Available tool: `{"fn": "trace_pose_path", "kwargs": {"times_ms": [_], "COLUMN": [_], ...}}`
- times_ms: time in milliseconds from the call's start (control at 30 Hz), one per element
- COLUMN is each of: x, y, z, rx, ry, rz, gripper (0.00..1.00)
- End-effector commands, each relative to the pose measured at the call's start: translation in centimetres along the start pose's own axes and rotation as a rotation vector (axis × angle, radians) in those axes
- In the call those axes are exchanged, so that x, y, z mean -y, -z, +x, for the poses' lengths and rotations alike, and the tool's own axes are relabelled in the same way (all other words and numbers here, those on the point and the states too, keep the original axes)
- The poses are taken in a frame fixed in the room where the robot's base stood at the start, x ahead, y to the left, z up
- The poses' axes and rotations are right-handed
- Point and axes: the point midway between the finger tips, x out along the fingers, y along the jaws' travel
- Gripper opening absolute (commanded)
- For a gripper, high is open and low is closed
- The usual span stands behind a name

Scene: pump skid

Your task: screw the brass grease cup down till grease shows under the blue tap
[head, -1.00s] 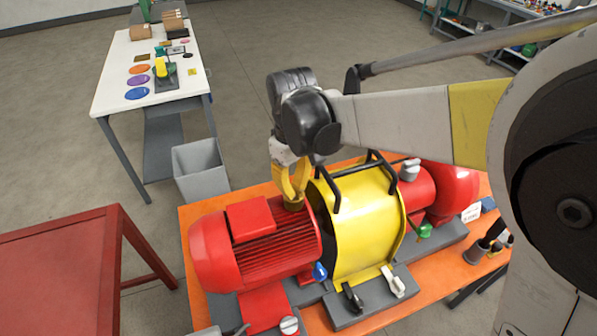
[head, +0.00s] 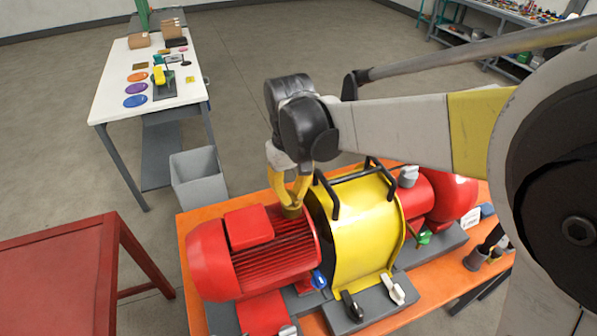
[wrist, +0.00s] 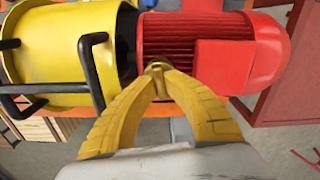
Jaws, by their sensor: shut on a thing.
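The brass grease cup (head: 291,211) sits at the seam between the red motor (head: 250,250) and the yellow guard (head: 362,225). My gripper (head: 290,203) is above it, pointing down, with its yellow fingers shut on the cup. In the wrist view the fingertips (wrist: 158,72) close around the cup (wrist: 158,65), which is partly hidden by them. The blue tap (head: 319,279) is low on the near side, between the motor and the guard. I cannot make out any grease under it.
Black handles (head: 335,195) stand up from the guard close to my gripper. Green (head: 424,237), white (head: 394,291) and black (head: 352,306) taps are nearby. A grey bin (head: 196,180) and white table (head: 125,85) stand behind left, a red table (head: 60,275) at left.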

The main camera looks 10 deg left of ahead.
Motion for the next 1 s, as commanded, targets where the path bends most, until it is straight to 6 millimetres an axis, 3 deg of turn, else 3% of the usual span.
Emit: {"fn": "trace_pose_path", "kwargs": {"times_ms": [33,100,467,567,1000], "x": [0.0,0.0,0.0,0.0,0.0], "y": [0.0,0.0,0.0,0.0,0.0], "z": [0.0,0.0,-0.4,-1.6,-10.5], "rx": [0.001,0.001,0.0,0.0,0.0], "ry": [0.0,0.0,0.0,0.0,0.0], "rz": [0.0,0.0,-0.001,-0.001,-0.001], "gripper": [0.14,0.34,0.34,0.34,0.34]}}
